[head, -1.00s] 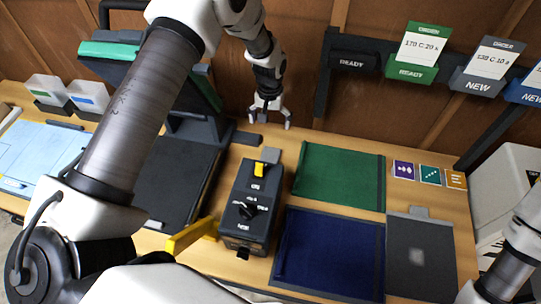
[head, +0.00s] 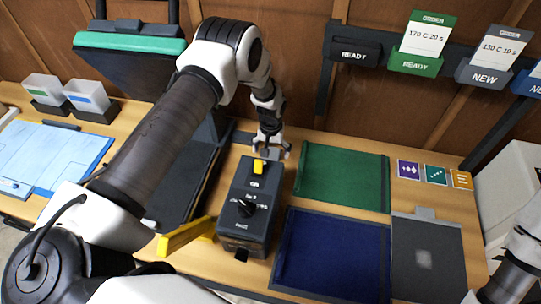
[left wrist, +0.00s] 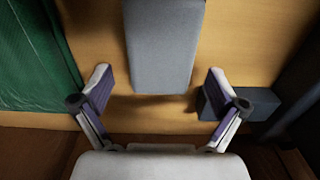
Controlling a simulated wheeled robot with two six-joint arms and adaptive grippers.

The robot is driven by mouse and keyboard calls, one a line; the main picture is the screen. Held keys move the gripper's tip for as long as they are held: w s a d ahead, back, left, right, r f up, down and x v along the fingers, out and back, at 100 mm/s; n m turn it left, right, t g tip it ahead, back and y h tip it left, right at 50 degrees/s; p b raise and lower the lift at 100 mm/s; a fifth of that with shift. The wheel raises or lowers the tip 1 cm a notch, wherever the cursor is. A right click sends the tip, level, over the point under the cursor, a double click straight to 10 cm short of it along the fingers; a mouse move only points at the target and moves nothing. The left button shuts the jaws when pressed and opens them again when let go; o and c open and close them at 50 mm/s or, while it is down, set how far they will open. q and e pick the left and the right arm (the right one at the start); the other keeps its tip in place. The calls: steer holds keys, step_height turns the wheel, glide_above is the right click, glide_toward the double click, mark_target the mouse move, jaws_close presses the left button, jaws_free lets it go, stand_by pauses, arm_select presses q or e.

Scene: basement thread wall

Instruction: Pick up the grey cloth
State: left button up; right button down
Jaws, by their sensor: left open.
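My right gripper is out of view; only part of that arm shows.
The control box (head: 245,215) with a yellow switch stands just in front of the gripper. A green mat (head: 340,175) lies to its right, a blue mat (head: 335,255) nearer. A small dark block (left wrist: 245,103) sits close beside one finger. The wooden wall is just behind.

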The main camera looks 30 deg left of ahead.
mark_target(271, 153)
arm_select(q)
steer(key=shift+w+f, duration=0.1)
steer(key=shift+f, duration=0.2)
steer(key=shift+r, duration=0.1)
steer(key=c, duration=1.2)
steer(key=shift+r, duration=0.1)
steer(key=shift+r+b, duration=0.3)
steer(key=shift+b, duration=0.05)
step_height(271, 153, up, 8)
steer(key=b, duration=0.2)
steer(key=shift+r+b, duration=0.15)
steer(key=shift+b, duration=0.15)
steer(key=shift+r, duration=0.45)
steer(key=o, duration=0.5)
steer(key=c, duration=0.4)
